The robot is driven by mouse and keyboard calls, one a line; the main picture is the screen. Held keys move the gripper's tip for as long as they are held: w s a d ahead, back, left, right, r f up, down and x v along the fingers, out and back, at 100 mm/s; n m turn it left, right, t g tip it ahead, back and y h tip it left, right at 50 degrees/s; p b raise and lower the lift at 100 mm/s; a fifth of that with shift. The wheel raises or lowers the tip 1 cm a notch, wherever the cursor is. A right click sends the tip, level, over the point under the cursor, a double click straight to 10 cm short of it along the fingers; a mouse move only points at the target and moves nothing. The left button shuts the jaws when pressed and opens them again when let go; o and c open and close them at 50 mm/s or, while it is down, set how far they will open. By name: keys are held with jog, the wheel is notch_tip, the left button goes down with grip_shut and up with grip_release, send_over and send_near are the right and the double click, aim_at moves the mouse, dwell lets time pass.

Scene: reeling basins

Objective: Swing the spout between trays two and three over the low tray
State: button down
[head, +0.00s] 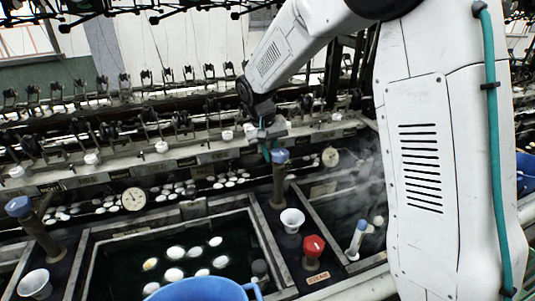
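A spout post with a blue cap (279,157) stands upright on the divider between the middle tray (255,235) and the right tray (318,222). Another blue-capped spout post (20,208) stands left of the middle tray. Tray numbers cannot be read, nor can I tell which tray is low. My gripper (270,148) points down at the top of the central spout, by its blue cap. The fingers are small and dark here, so I cannot tell whether they touch the cap or how far apart they are.
White cocoons (175,252) float in the middle tray's dark water. A red knob (314,245) and white cup (292,220) sit on the divider. A blue-topped rod (358,236) stands in the right tray. A blue bucket (205,290) is in front. Steam rises at right.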

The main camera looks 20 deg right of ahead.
jog(key=s+d+m+g+y, duration=0.2)
jog(key=s+d+m, duration=0.4)
jog(key=m, duration=1)
jog(key=shift+s+d+m, duration=0.4)
jog(key=shift+d, duration=0.05)
jog(key=c, duration=1.4)
grip_release()
jog(key=shift+o, duration=0.2)
jog(key=shift+r, duration=0.1)
notch_tip(320, 180, up, 8)
jog(key=w, duration=0.1)
jog(key=shift+w+f, duration=0.2)
jog(key=shift+f, duration=0.05)
